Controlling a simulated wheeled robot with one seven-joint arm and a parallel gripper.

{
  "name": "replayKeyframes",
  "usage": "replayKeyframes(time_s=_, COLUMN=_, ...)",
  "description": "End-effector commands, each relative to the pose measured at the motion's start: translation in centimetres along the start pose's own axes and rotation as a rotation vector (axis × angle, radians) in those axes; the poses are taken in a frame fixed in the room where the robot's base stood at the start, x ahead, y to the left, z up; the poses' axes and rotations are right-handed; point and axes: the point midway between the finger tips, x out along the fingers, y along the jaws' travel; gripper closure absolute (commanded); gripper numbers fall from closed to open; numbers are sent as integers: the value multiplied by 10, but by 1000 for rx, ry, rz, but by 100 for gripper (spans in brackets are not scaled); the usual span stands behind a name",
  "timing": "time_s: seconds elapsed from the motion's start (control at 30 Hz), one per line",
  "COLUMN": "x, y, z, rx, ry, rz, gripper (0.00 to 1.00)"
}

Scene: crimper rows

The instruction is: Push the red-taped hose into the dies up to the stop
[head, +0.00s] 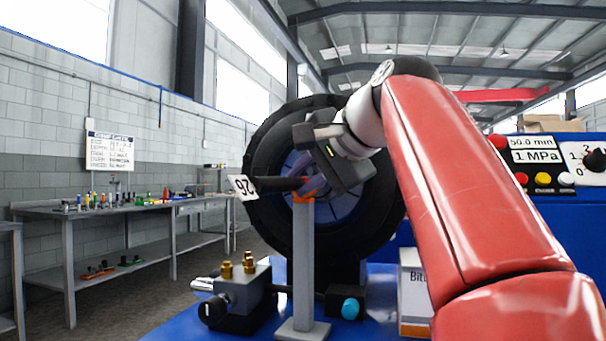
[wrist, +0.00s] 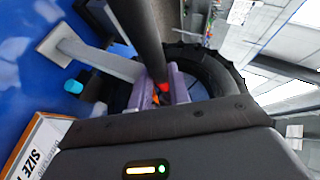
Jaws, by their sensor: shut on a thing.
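My gripper (head: 312,184) is shut on a dark hose (head: 272,185). The hose lies roughly level, with a white number tag (head: 243,187) at its left end. In the wrist view the hose (wrist: 146,35) runs down between my purple fingers (wrist: 164,88), with red tape (wrist: 164,87) showing at the grip. A grey post (head: 303,255) with an orange top stands right under the held part; I cannot tell whether they touch. Behind is a large black ring (head: 272,215) with bluish-grey segments inside. My gripper hides its middle, so the dies and the hose's far end cannot be made out.
A small block with brass fittings (head: 240,285) and a cyan-ended part (head: 350,308) sit on the blue surface (head: 380,290) near the post foot. A box (head: 413,290) stands to the right. A control panel (head: 545,160) is far right. A workbench (head: 110,207) stands left, across open floor.

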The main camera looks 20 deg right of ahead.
Motion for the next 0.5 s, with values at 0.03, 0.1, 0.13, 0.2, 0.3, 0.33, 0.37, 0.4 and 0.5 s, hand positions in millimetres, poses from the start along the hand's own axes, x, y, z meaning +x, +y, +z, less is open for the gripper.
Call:
replayKeyframes(time_s=0.03, x=-1, y=-1, z=0, rx=-1, ry=2, rz=-2, gripper=100)
replayKeyframes(time_s=0.1, x=-1, y=0, z=0, rx=-1, ry=2, rz=-2, gripper=100)
replayKeyframes(time_s=0.13, x=-1, y=0, z=0, rx=-1, ry=2, rz=-2, gripper=100)
replayKeyframes(time_s=0.2, x=-1, y=0, z=0, rx=-1, ry=2, rz=-2, gripper=100)
replayKeyframes(time_s=0.3, x=0, y=0, z=0, rx=-1, ry=2, rz=-2, gripper=100)
replayKeyframes(time_s=0.33, x=0, y=0, z=0, rx=-1, ry=1, rz=-2, gripper=100)
replayKeyframes(time_s=0.37, x=0, y=0, z=0, rx=-1, ry=1, rz=-2, gripper=100)
replayKeyframes(time_s=0.4, x=0, y=1, z=0, rx=-1, ry=1, rz=-2, gripper=100)
replayKeyframes(time_s=0.5, x=1, y=2, z=1, rx=-1, ry=1, rz=-2, gripper=100)
